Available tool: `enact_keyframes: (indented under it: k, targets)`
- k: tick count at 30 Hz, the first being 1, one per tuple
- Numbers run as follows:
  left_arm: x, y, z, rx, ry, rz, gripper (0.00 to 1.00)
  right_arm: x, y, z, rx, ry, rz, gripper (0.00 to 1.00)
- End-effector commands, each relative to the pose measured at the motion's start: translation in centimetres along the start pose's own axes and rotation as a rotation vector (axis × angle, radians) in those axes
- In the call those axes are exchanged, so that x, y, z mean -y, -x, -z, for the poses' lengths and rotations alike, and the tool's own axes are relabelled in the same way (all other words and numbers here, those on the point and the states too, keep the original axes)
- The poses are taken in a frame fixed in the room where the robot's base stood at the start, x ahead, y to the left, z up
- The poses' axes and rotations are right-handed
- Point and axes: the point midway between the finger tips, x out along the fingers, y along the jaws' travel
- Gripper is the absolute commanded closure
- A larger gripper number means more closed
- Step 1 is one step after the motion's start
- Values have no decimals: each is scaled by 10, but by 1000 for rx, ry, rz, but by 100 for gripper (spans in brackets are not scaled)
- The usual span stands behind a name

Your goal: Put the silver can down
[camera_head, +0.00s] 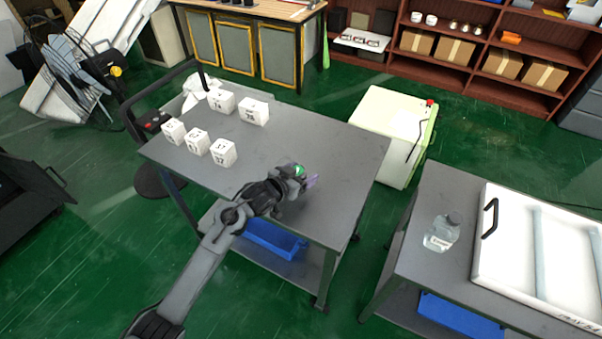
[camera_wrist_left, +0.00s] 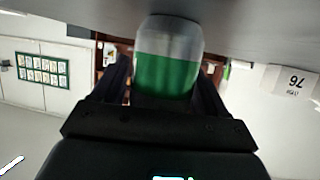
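The silver can (camera_wrist_left: 168,62), silver with a wide green band, stands between the fingers of my left gripper (camera_wrist_left: 165,88) in the left wrist view, which looks upside down. Its silver end overlaps the grey tabletop (camera_wrist_left: 250,22); I cannot tell whether it touches. The fingers lie close along both sides of the can and look shut on it. In the head view my left gripper (camera_head: 298,180) is over the front right part of the grey table (camera_head: 335,150), and only a bit of green shows at it. My right gripper is not in view.
Several white numbered boxes (camera_head: 222,153) stand on the table's left part; one box (camera_wrist_left: 290,82) shows in the wrist view. The table's right part is clear. A clear bottle (camera_head: 441,233) and a white tray (camera_head: 510,250) are on the right table (camera_head: 430,205).

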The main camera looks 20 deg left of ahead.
Motion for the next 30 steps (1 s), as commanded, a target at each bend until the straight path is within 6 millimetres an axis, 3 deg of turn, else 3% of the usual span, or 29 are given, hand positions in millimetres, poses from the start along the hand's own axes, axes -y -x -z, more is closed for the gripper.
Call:
enact_keyframes:
  k: [2, 14, 20, 30]
  targets:
    - [0, 0, -1, 1, 0, 0, 15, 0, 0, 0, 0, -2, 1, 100]
    - [0, 3, 3, 2, -1, 0, 15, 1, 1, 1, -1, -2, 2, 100]
    - [0, 29, 4, 2, 0, 0, 15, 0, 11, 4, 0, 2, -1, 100]
    - [0, 91, 4, 2, -2, -1, 15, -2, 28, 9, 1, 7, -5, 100]
